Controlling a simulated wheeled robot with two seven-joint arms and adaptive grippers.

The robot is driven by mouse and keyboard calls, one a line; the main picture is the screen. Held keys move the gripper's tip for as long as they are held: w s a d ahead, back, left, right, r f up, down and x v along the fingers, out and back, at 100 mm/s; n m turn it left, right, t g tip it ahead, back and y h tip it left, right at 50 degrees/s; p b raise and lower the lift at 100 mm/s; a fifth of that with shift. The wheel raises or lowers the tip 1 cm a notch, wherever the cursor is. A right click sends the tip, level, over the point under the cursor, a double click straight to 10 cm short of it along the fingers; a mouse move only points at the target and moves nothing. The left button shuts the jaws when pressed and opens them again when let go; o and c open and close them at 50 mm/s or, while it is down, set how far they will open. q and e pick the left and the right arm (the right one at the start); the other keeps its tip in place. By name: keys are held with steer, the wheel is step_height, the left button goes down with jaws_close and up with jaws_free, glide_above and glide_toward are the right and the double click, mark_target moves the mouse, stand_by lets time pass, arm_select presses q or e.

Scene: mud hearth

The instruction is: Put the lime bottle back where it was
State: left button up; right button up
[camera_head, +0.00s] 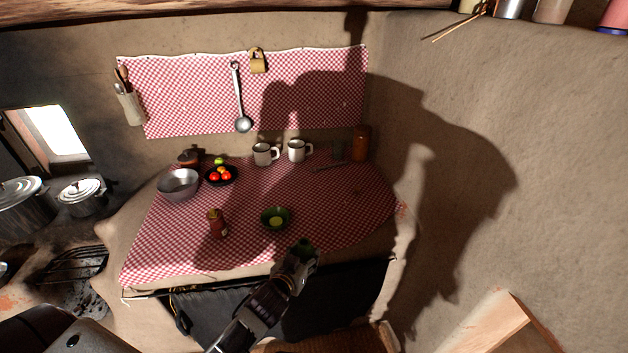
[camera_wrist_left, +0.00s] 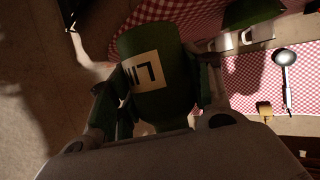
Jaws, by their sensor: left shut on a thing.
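The lime bottle (camera_wrist_left: 150,72) is dark green with a pale label reading "LIM", and it fills the middle of the left wrist view. My left gripper (camera_head: 301,256) is shut on it, with a finger on each side. In the head view only a small green part of the bottle (camera_head: 306,243) shows at the fingertips, in front of the table's near edge and below right of a green bowl (camera_head: 286,223). The rest is hidden by the gripper. My right gripper is not in view.
A red-brown bottle (camera_head: 216,226) stands left of the green bowl. Two white mugs (camera_head: 297,151), an orange-brown bottle (camera_head: 361,144), a metal bowl (camera_head: 178,185) and a dark bowl with red fruit (camera_head: 221,176) stand farther back.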

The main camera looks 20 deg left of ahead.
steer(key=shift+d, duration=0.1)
arm_select(q)
steer(key=shift+w+r, duration=0.1)
steer(key=shift+r, duration=0.05)
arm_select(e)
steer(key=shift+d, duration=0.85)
